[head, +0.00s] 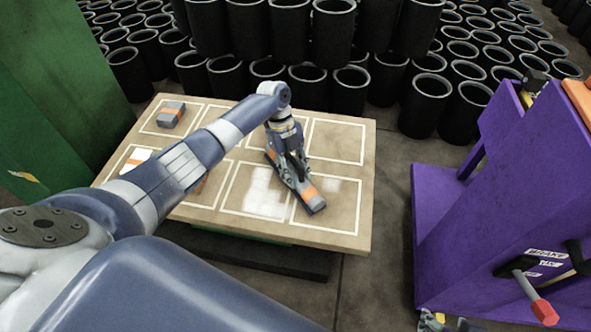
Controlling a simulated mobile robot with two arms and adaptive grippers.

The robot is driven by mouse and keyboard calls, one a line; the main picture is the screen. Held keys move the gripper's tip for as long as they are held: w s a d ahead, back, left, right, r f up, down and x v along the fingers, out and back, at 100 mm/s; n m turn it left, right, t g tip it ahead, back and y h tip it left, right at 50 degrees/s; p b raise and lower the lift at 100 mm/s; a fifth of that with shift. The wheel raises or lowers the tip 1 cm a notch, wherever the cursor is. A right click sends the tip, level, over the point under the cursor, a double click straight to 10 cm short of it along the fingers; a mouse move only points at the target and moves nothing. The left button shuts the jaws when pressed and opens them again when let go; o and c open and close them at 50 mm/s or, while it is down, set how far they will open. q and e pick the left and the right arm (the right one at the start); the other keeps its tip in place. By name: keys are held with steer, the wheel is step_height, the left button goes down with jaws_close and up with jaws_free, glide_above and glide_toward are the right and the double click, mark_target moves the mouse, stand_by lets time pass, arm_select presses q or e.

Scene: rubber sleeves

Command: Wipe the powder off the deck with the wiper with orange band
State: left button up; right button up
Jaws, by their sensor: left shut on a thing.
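The deck (345,230) is a pale wooden board marked with white-outlined rectangles. White powder (262,192) lies in a front-middle rectangle, with a fainter patch (330,185) in the rectangle to its right. My left gripper (296,174) reaches over the deck and is shut on a long grey wiper with orange band (308,194). The wiper lies slanted, low over or on the deck, between the two powder patches; contact is hard to tell. The gripper hides its middle.
A grey block with an orange stripe (171,114) sits in the far-left rectangle. A white and orange item (136,159) lies partly behind my arm. Black tubes (330,90) crowd behind the deck. A purple stand (480,235) is at right, with bare floor between.

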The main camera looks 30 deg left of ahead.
arm_select(q)
steer(key=shift+s+f+p, duration=0.2)
steer(key=shift+s+p, duration=0.1)
steer(key=shift+s, duration=0.1)
steer(key=p, duration=0.1)
steer(key=s+p, duration=0.1)
steer(key=shift+s+d+r+p, duration=0.25)
steer(key=shift+r+p, duration=0.05)
arm_select(e)
steer(key=s+d+r+g, duration=0.1)
steer(key=s+g, duration=0.1)
steer(key=s, duration=0.2)
arm_select(q)
steer(key=shift+s+f, duration=0.1)
steer(key=shift+f, duration=0.05)
steer(key=shift+s+d, duration=0.1)
steer(key=shift+s, duration=0.05)
steer(key=shift+s+d+p, duration=0.15)
steer(key=shift+s+p, duration=0.25)
steer(key=shift+p, duration=0.45)
arm_select(e)
steer(key=x, duration=0.7)
steer(key=shift+s+f, duration=0.35)
steer(key=shift+f, duration=0.05)
